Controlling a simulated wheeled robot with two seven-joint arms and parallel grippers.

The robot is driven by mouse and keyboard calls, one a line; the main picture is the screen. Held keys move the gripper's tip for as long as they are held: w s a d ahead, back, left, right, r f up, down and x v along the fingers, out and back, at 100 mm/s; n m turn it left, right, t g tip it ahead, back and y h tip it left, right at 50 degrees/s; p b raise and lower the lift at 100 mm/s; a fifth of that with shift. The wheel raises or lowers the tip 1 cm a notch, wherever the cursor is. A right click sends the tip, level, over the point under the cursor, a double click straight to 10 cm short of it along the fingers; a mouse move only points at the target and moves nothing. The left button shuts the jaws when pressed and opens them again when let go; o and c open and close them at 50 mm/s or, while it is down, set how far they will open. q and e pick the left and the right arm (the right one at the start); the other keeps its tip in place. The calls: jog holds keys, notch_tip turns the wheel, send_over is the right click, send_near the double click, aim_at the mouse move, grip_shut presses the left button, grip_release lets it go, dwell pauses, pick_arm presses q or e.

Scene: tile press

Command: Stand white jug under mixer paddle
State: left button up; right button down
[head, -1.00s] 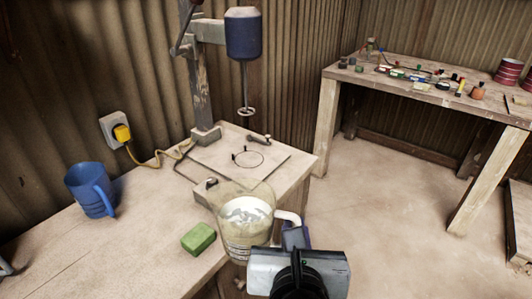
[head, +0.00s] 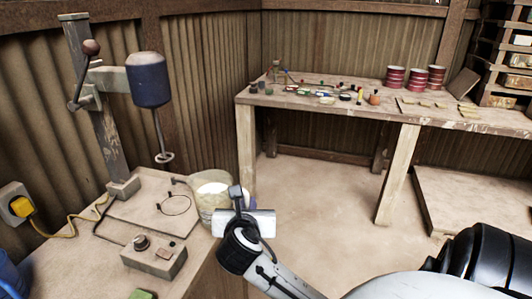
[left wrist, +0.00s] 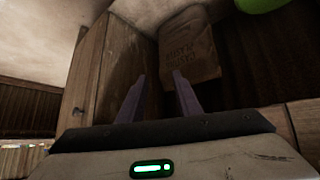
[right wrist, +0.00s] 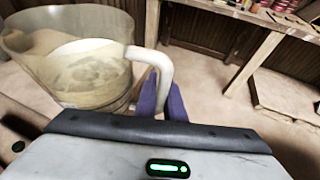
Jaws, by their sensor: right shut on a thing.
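The white jug (head: 212,203) has a clear, pale body with white contents. In the head view it is at the right edge of the mixer's base board (head: 148,207), beside the marked ring (head: 174,205). The mixer paddle (head: 164,157) hangs under the blue motor, up and left of the jug. My right gripper (head: 243,203) is shut on the jug's white handle (right wrist: 152,66); the jug (right wrist: 75,65) looks about upright there. I cannot tell whether its bottom touches the board. My left gripper (left wrist: 160,82) is open and empty, seen only in its wrist view.
A control box (head: 153,257) with a knob stands at the board's front. A green block (head: 142,294) and a blue jug (head: 9,276) are at the lower left. A yellow plug (head: 21,207) and cable run along the wall. A cluttered table (head: 390,115) stands behind.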

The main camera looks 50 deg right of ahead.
jog(key=d+f+m+g, duration=0.1)
jog(key=d, duration=0.5)
jog(key=shift+h, duration=0.4)
jog(key=shift+w+a+f, duration=0.4)
jog(key=shift+w+a, duration=0.55)
jog(key=shift+w, duration=1.3)
jog(key=shift+w+a+f, duration=0.45)
jog(key=shift+w+a, duration=0.45)
jog(key=shift+w, duration=1.35)
jog(key=shift+w+a+f, duration=0.4)
jog(key=shift+w+a, duration=0.55)
jog(key=shift+w, duration=1.3)
jog(key=shift+w+a+f+b, duration=0.15)
jog(key=shift+w+a+b, duration=0.1)
jog(key=shift+w+b, duration=0.3)
jog(key=shift+w+a+f+b, duration=0.1)
jog(key=shift+w+a+b, duration=0.1)
jog(key=shift+w+b, duration=0.3)
jog(key=w+b, duration=0.1)
jog(key=w+a+b, duration=0.1)
jog(key=b, duration=0.1)
jog(key=shift+w, duration=0.15)
jog(key=shift+r+p, duration=0.1)
jog(key=shift+p, duration=0.3)
jog(key=shift+d+f, duration=0.1)
jog(key=shift+f, duration=0.2)
jog(key=shift+f+p, duration=0.15)
jog(key=shift+p, duration=0.5)
